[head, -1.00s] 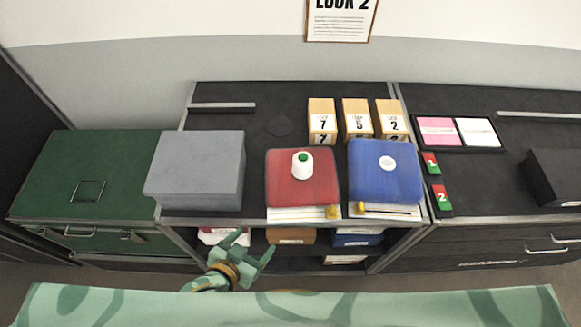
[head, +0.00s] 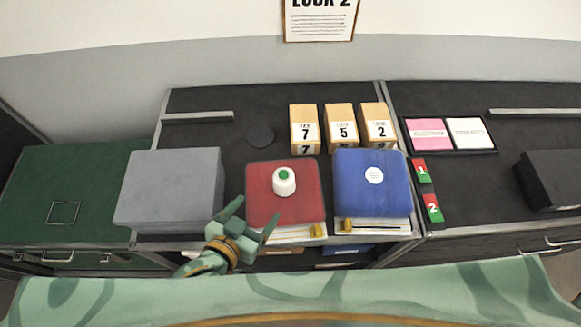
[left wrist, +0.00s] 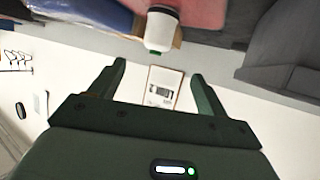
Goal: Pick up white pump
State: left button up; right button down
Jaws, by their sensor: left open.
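A small white bottle with a green top, the thing that best fits the white pump (head: 284,183), stands upright on a red box (head: 262,206). In the left wrist view the white pump (left wrist: 161,27) shows upside down at the top, beyond the fingers. My left gripper (head: 252,213) is open and empty, at the front left of the red box, nearer to me than the pump and apart from it. In the left wrist view the two fingers of my left gripper (left wrist: 158,72) are spread wide. My right gripper is not in view.
A grey box (head: 168,188) stands left of the red box, and a blue box (head: 371,178) close on its right. Several numbered tan boxes (head: 341,127) stand behind. A tray (head: 449,135) with pink and white cards lies at right.

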aim_at(278, 182)
pick_arm(q)
jog(key=b+x, duration=0.2)
jog(key=x, duration=0.9)
jog(key=shift+d+r, duration=0.1)
jog(key=shift+r, duration=0.1)
jog(key=shift+w+d+f, duration=0.15)
jog(key=shift+w+d, duration=0.1)
jog(key=shift+w, duration=0.1)
jog(key=b+x, duration=0.1)
jog(key=x, duration=0.3)
jog(key=shift+w+d+f, duration=0.15)
jog(key=shift+w+d, duration=0.1)
jog(key=shift+d, duration=0.1)
jog(key=shift+s+a, duration=0.1)
jog(key=shift+c, duration=0.6)
jog(key=c, duration=1.3)
